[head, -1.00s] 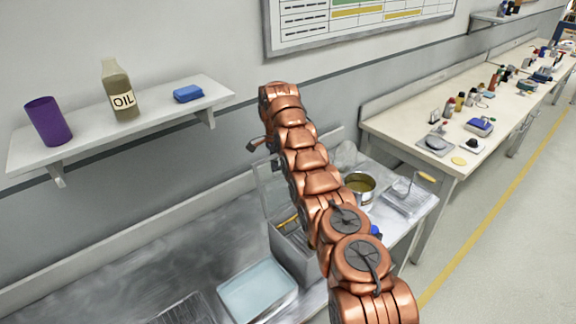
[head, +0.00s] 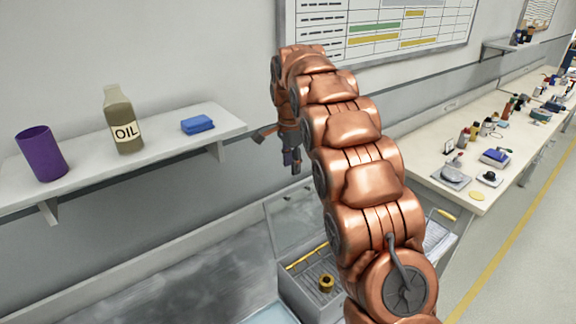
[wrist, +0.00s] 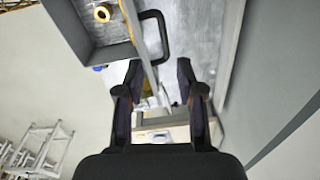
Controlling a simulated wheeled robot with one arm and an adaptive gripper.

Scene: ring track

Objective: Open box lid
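The grey box (head: 296,296) stands on the metal bench in the head view, partly hidden by my arm. A yellow rod and a yellow ring (head: 326,283) show within the box. The wrist view shows the box (wrist: 121,52) at upper left, with the ring (wrist: 102,13) inside and a black handle (wrist: 163,32) beside it. My gripper (head: 281,152) is above the lid, apart from it. In the wrist view my gripper (wrist: 157,72) has its fingers spread with nothing held between them.
A wall shelf (head: 110,165) at left holds a purple cup (head: 41,154), an oil bottle (head: 123,122) and a blue block (head: 198,124). A cluttered workbench (head: 425,172) runs along the right. The metal bench left of the box is largely bare.

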